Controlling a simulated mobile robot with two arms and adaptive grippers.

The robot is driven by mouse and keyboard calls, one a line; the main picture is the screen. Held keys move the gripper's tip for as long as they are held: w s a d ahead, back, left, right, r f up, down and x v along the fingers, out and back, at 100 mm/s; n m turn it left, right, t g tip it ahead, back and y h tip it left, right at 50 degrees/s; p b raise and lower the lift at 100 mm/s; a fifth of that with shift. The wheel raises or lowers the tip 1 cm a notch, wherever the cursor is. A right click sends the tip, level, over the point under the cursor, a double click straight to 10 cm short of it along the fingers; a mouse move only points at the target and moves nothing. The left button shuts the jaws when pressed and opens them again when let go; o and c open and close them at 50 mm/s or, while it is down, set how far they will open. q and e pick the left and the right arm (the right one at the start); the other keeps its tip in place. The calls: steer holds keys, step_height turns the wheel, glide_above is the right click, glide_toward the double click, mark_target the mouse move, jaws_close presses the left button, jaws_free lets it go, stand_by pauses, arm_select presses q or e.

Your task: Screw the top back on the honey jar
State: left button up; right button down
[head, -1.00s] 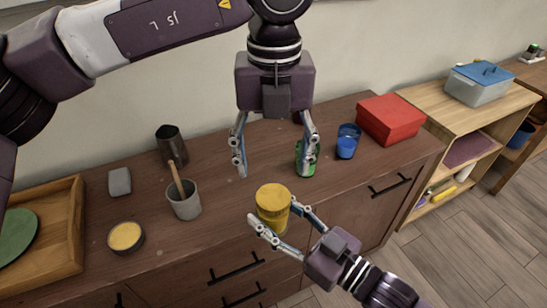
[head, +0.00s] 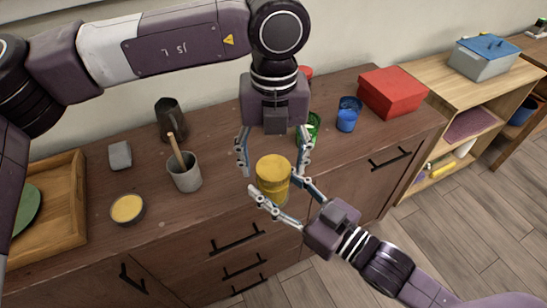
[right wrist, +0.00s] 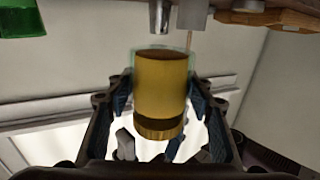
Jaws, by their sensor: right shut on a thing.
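The honey jar (head: 274,191) is clear with amber honey, and stands upright at the counter's front edge. A yellow top (head: 273,164) sits on its mouth; I cannot tell whether it is tightened. My right gripper (head: 273,183) is shut around the jar's sides from the front right. The right wrist view, upside down, shows the jar (right wrist: 160,85) between the fingers, its top (right wrist: 160,130) at the lower end. My left gripper (head: 274,171) points down with its fingers open on either side of the yellow top; contact is not visible.
On the brown counter (head: 225,150) stand a grey cup (head: 186,177) with a wooden stick, a yellow-filled bowl (head: 127,208), a dark mug (head: 170,120), a blue cup (head: 348,115) and a red box (head: 393,91). A green jar (head: 313,130) is partly hidden behind my left gripper.

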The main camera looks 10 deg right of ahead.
arm_select(q)
steer(key=c, duration=1.1)
steer(key=m, duration=0.4)
steer(key=shift+m, duration=0.4)
steer(key=m, duration=1)
steer(key=shift+m, duration=0.3)
steer(key=m, duration=0.6)
steer(key=shift+m, duration=0.4)
steer(key=o, duration=1.3)
steer(key=shift+o, duration=0.2)
